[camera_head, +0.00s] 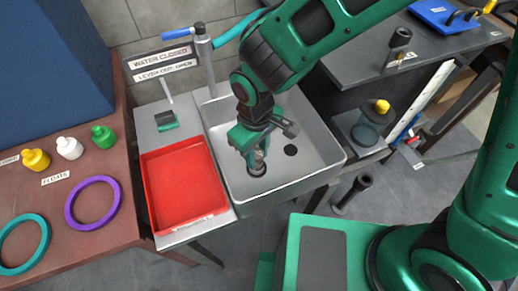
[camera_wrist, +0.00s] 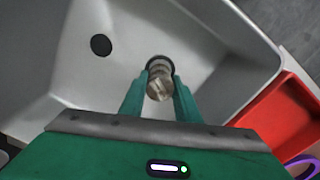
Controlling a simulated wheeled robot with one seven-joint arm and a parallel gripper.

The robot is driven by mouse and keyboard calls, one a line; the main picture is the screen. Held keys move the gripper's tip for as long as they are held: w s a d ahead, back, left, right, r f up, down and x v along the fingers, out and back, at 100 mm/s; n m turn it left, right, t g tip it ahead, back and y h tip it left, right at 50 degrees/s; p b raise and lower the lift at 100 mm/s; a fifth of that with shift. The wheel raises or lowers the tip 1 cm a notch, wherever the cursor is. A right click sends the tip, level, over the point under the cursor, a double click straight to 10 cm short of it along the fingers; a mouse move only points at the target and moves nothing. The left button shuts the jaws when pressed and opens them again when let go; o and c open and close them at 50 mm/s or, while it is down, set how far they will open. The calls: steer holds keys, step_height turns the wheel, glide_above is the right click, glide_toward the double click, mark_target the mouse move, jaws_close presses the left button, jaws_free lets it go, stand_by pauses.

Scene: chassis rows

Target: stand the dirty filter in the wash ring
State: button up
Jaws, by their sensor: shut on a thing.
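My gripper (camera_head: 256,150) points down into the grey sink (camera_head: 313,181) and is shut on the filter. The filter (camera_wrist: 159,87) is a small brownish-grey cylinder with a slotted top, between the two green fingers in the wrist view. In the head view it is mostly hidden by the fingers. The dark wash ring (camera_head: 257,172) is on the sink floor directly below the filter. In the wrist view the ring's dark rim (camera_wrist: 159,60) shows just beyond the filter. The filter looks roughly upright; I cannot tell whether its lower end is inside the ring or just above it.
A dark drain hole (camera_head: 290,150) lies beside the ring. A red tray (camera_head: 182,187) adjoins the sink on the left. The tap column (camera_head: 205,62) with a blue lever (camera_head: 178,33) stands behind. A jar with a yellow knob (camera_head: 370,122) stands to the right. The sink walls surround my gripper.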

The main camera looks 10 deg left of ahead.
steer(key=shift+f, duration=1)
steer(key=o, duration=1.1)
step_height(320, 180, up, 11)
steer(key=shift+f, duration=0.15)
